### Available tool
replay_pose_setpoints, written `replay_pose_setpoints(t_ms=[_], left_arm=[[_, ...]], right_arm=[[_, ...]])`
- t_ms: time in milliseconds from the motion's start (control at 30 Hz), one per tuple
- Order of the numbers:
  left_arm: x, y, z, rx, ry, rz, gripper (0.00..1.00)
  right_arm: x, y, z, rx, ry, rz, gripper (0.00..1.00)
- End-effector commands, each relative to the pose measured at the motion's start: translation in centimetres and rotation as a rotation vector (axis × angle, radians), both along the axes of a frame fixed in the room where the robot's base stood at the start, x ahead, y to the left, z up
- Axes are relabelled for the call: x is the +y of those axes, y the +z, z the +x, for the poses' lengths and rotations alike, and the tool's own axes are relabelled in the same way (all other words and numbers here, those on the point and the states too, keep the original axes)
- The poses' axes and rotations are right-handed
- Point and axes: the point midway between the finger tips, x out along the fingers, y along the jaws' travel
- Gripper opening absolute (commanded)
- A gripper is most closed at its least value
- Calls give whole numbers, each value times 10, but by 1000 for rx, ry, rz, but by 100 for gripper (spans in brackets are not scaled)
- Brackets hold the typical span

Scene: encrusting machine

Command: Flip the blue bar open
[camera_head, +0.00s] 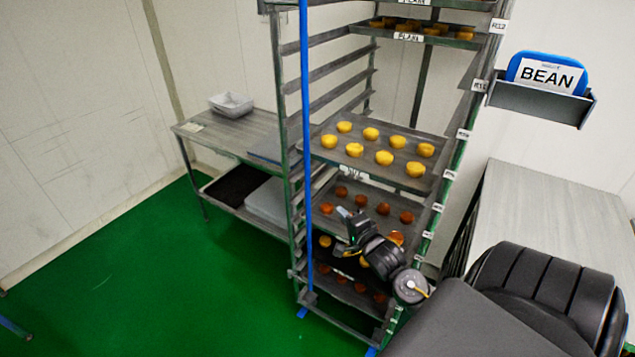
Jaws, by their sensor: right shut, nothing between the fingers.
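The blue bar (306,130) is a long, thin upright rod at the left front of the tall metal rack (288,160). It runs from the top of the picture down to near the rack's foot. My right gripper (345,213) is in front of the rack's lower trays, to the right of the bar. It is shut and empty, with its fingers pointing up and left. A gap shows between the fingertips and the bar in the picture. The bar's upper end is out of view. My left gripper is not in view.
The rack holds trays of yellow (385,158) and brown (407,217) round pieces. A steel table with a white tub (231,104) stands behind on the left. A holder with a BEAN card (549,76) hangs at the right, above a grey table (540,195). Green floor is clear at left.

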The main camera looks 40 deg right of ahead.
Motion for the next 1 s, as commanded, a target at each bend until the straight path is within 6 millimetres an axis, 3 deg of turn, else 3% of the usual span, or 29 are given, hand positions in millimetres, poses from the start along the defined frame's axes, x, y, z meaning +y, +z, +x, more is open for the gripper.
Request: replay_pose_setpoints(t_ms=[33, 100, 200, 667, 1000], left_arm=[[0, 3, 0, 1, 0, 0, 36], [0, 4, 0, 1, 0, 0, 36], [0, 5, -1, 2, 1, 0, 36], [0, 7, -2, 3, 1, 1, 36], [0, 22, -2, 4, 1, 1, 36]], right_arm=[[1, 25, 0, -50, 2, 32, 0], [1, 46, -1, -97, 3, 69, 0], [1, 60, -1, -131, 5, 97, 0], [0, 63, 5, -136, 5, 102, 0], [-15, 65, 65, -136, 4, 101, 0]])
